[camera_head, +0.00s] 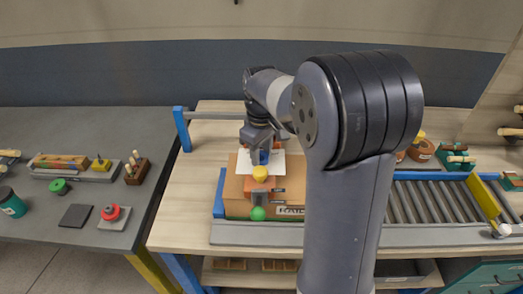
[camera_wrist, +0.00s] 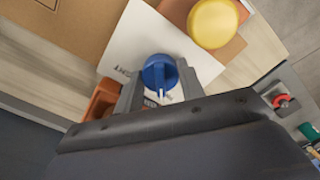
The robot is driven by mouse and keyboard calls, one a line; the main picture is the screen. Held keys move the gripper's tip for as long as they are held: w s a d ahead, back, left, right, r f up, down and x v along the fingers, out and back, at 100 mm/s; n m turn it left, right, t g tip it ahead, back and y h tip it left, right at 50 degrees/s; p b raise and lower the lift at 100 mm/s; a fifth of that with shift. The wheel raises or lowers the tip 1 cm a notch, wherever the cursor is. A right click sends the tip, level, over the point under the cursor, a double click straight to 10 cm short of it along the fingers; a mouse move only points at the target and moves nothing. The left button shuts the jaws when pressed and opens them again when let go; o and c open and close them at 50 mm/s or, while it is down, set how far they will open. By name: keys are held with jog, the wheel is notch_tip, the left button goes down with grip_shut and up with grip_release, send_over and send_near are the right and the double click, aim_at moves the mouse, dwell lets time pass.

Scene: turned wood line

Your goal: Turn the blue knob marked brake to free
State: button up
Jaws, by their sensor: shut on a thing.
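The blue knob (camera_wrist: 160,71) sits on a white plate (camera_wrist: 143,42) and lies between the two fingers of my gripper (camera_wrist: 159,84) in the wrist view. The fingers are shut on it from both sides. A short white mark shows at the knob's lower edge. In the head view my gripper (camera_head: 261,146) reaches down onto the blue knob (camera_head: 264,158), which is mostly covered, above the white plate (camera_head: 243,163).
A yellow dome (camera_wrist: 213,22) on an orange base stands close to the knob. A green ball (camera_head: 258,213) is at the panel's front. A roller conveyor (camera_head: 428,200) lies right. The left grey table holds a red-ringed button (camera_head: 111,213) and small parts.

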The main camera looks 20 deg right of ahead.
aim_at(261, 153)
jog(key=shift+n, duration=0.7)
jog(key=shift+r, duration=0.1)
jog(key=o, duration=1)
notch_tip(261, 153, up, 11)
jog(key=shift+b, duration=0.3)
jog(key=shift+f, duration=0.2)
notch_tip(261, 153, down, 11)
jog(key=shift+r+p, duration=0.2)
jog(key=shift+p, duration=0.2)
jog(key=shift+f+m, duration=0.1)
jog(key=shift+m, duration=0.2)
